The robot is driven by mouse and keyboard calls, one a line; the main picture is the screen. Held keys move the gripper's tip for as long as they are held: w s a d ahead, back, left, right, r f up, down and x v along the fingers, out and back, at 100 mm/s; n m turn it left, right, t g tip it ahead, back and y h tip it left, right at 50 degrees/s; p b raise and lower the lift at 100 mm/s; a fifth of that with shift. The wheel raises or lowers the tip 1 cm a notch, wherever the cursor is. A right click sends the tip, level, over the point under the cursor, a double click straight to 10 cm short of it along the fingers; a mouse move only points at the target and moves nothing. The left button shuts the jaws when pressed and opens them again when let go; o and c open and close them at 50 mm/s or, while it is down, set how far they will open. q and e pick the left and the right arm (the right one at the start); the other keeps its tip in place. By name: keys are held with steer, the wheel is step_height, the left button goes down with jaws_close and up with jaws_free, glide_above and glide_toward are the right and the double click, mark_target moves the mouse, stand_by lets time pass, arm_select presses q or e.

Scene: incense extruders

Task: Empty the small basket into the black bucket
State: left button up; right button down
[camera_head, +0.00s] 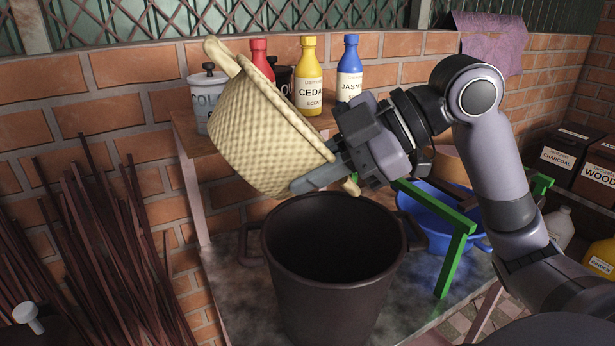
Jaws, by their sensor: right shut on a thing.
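The small basket (255,130) is woven and cream-coloured. It hangs tilted above and to the left of the black bucket's mouth. My right gripper (322,172) is shut on the basket at its lower right rim. The basket's opening is turned away from view, so its contents are hidden. The black bucket (330,285) stands upright on the low table below, open at the top. The part of its inside that shows looks dark and empty. My left gripper is not in view.
Red (260,58), yellow (308,80) and blue (350,70) bottles stand on a shelf behind. A blue basin (430,240) and a green frame (452,262) sit right of the bucket. Incense sticks (90,250) lean at left. Labelled boxes (565,150) stand at right.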

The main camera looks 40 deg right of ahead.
steer(key=d+t+y+b, duration=0.1)
steer(key=t+y+b, duration=0.1)
steer(key=b, duration=0.4)
steer(key=s+d+f+m+t+y+b, duration=0.1)
steer(key=y+b, duration=0.2)
steer(key=b, duration=0.3)
steer(key=d+m+t+y+b, duration=0.1)
steer(key=d+t+y+b, duration=0.1)
steer(key=b, duration=0.4)
steer(key=shift+s+f+t+y+b, duration=0.25)
steer(key=shift+f+t+y+b, duration=0.05)
steer(key=shift+y, duration=0.4)
steer(key=shift+r, duration=0.1)
